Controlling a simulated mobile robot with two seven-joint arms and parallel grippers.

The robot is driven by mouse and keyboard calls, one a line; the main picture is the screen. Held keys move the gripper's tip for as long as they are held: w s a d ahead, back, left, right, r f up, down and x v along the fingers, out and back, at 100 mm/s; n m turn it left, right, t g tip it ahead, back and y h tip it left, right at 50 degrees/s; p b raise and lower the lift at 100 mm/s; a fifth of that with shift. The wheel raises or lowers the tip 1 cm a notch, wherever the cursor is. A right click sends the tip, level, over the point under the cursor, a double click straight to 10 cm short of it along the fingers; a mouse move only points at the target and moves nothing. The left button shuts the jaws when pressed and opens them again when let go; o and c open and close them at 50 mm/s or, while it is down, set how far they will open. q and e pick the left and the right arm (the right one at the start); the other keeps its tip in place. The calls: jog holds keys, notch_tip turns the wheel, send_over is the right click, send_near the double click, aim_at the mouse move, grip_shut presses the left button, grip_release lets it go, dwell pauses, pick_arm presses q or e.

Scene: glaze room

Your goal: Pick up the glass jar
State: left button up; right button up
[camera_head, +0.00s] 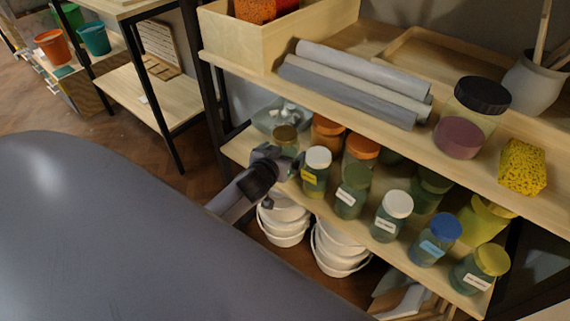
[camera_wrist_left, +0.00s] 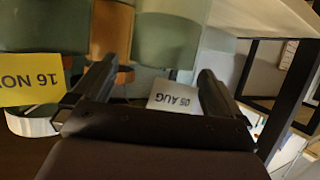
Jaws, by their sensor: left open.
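Several glass jars with coloured lids stand on the middle shelf in the head view. My left gripper (camera_head: 281,161) is open at the left end of this group, close to a jar with an olive lid (camera_head: 285,136). In the left wrist view, a pale green glass jar (camera_wrist_left: 166,42) with a white "05 AUG" label (camera_wrist_left: 174,97) shows between and beyond the open fingers (camera_wrist_left: 156,88). I cannot tell whether the fingers touch it. A white-lidded jar (camera_head: 316,172) with a yellow label stands just right of the gripper; its "16 NOV" label (camera_wrist_left: 28,80) shows upside down in the wrist view.
Orange-lidded jars (camera_head: 361,147) stand behind. The upper shelf (camera_head: 300,93) overhangs, holding grey rolls (camera_head: 350,83), a black-lidded jar (camera_head: 468,118) and a yellow sponge (camera_head: 522,167). White buckets (camera_head: 338,250) stand below.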

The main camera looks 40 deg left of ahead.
aim_at(284, 134)
pick_arm(q)
jog(key=shift+x, duration=1.05)
jog(key=shift+c, duration=0.3)
jog(key=c, duration=1)
jog(key=shift+r, duration=0.1)
jog(key=c, duration=0.4)
notch_tip(284, 134, up, 9)
jog(key=p, duration=0.2)
jog(key=shift+r+p, duration=0.2)
jog(key=shift+p, duration=0.15)
jog(key=shift+r, duration=0.35)
jog(key=shift+s, duration=0.1)
